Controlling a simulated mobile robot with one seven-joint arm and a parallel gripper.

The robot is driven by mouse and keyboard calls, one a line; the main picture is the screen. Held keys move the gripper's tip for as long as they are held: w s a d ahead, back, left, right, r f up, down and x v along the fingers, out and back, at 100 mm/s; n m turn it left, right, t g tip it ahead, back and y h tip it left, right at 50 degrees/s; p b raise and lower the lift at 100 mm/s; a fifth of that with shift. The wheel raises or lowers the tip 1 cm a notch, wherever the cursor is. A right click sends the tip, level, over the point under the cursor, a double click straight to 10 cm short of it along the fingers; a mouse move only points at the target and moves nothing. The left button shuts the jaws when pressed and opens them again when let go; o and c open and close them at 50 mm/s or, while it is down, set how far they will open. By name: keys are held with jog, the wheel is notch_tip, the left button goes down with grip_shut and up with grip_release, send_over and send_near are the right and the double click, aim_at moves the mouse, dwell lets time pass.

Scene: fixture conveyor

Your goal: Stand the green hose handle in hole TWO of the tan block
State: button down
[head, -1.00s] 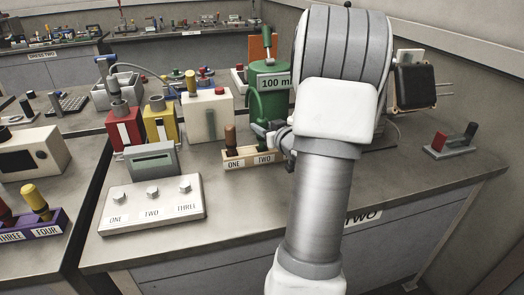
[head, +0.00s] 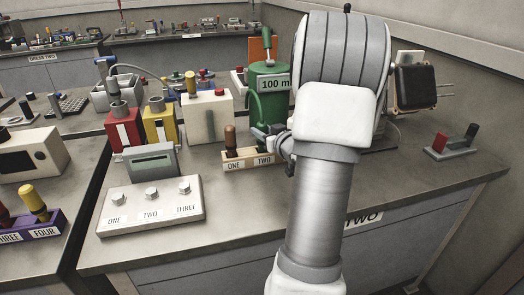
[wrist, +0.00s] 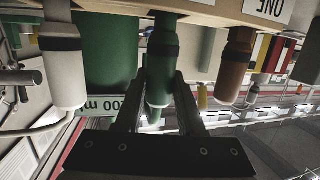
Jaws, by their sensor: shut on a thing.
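The tan block (head: 232,156) stands on the bench, with labels ONE and TWO showing in the head view. A brown handle (head: 230,138) stands upright at ONE. My gripper (head: 270,138) is over the TWO part, partly hidden by my arm. In the wrist view, which looks upside down, my gripper (wrist: 160,95) is shut on the green hose handle (wrist: 160,85). The handle is roughly upright, its narrow end at the block (wrist: 205,12), between the brown handle (wrist: 236,65) and a pale handle (wrist: 62,75). I cannot tell how deep that end is.
A green drum (head: 268,82) labelled 100 m stands behind the block. A white panel with knobs (head: 150,205) and red (head: 124,130) and yellow (head: 160,125) boxes are to the left.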

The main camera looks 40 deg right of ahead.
jog(key=shift+c, duration=2.2)
grip_release()
jog(key=shift+f, duration=0.1)
jog(key=p+v, duration=0.2)
jog(key=v, duration=1.5)
jog(key=shift+s+p, duration=0.15)
jog(key=shift+p, duration=0.2)
